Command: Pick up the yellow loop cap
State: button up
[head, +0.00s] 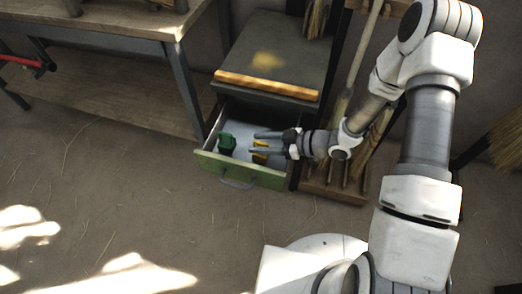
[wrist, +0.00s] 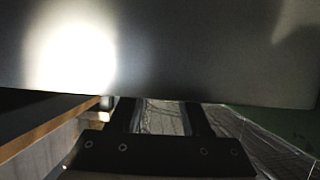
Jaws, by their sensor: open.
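The yellow loop cap (head: 260,154) lies in the open green-fronted drawer (head: 243,170), to the right of a green item. It is partly hidden behind my gripper (head: 255,142). My gripper reaches into the drawer from the right, and its fingers look apart and empty. In the wrist view my gripper's two fingers (wrist: 160,117) point away, spread apart, under a large dark surface that fills the upper part. The cap cannot be made out in the wrist view. Whether a finger touches the cap cannot be told.
A green item (head: 227,142) stands in the drawer's left part. A dark cabinet (head: 270,60) with a wooden front edge rises above the drawer. A workbench (head: 110,40) stands at left. A wooden broom rack (head: 335,186) stands at right. The floor in front is clear.

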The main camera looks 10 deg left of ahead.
jog(key=shift+c, duration=0.3)
grip_shut()
